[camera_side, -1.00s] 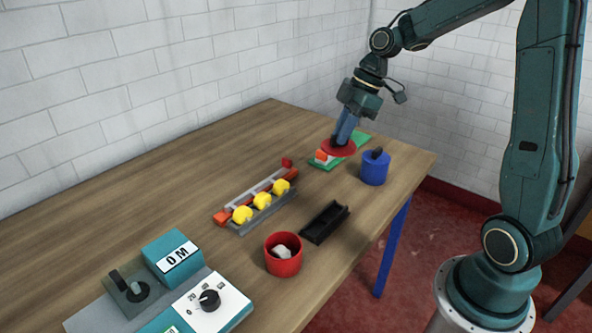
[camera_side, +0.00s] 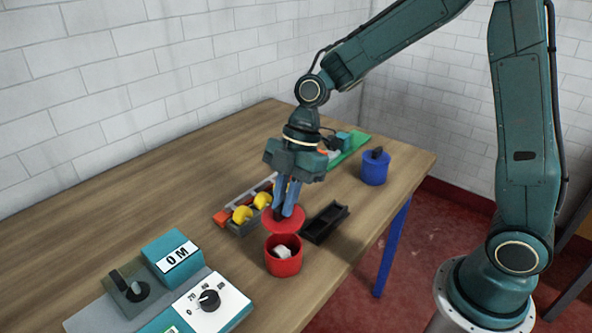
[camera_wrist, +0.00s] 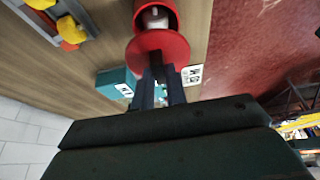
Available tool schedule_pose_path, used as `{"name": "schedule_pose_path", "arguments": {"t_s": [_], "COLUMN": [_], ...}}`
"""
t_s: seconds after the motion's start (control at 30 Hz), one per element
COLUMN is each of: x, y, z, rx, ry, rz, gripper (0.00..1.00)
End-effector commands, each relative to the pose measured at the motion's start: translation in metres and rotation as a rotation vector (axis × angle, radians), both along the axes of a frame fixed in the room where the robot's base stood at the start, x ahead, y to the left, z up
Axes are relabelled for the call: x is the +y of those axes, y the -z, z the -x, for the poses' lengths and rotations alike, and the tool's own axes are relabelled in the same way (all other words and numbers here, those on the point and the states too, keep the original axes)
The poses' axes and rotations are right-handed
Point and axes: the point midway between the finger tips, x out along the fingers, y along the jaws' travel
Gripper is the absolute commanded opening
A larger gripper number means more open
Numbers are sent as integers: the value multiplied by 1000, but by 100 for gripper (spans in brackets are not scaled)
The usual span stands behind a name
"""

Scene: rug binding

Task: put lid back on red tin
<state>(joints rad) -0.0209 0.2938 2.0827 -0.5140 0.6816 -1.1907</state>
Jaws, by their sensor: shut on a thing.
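The red tin (camera_side: 283,262) stands open and upright near the table's front edge, with a whitish lump (camera_side: 281,252) inside. My gripper (camera_side: 287,208) is shut on the knob of the round red lid (camera_side: 270,222). It holds the lid above the tin, slightly behind its mouth in the side view, apart from the rim as far as I can tell. In the wrist view the lid (camera_wrist: 170,47) hangs at the fingertips and overlaps part of the tin (camera_wrist: 142,14), whose opening still shows. The knob itself is mostly hidden by the fingers.
A black tray (camera_side: 325,222) stands close right of the tin. A grey rack (camera_side: 237,230) with yellow pieces lies behind. A blue lidded tin (camera_side: 375,168) and green mat (camera_side: 352,146) are farther back. A dial box (camera_side: 222,312) and teal display box (camera_side: 165,248) stand at left front.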

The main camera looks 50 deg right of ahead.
Motion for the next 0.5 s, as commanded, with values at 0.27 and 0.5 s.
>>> {"name": "schedule_pose_path", "arguments": {"t_s": [0.27, 0.5], "x": [5, 5], "y": [2, 6], "z": [2, 2], "rx": [0, 2], "ry": [-16, -16], "rz": [0, 0], "gripper": [0, 0]}}
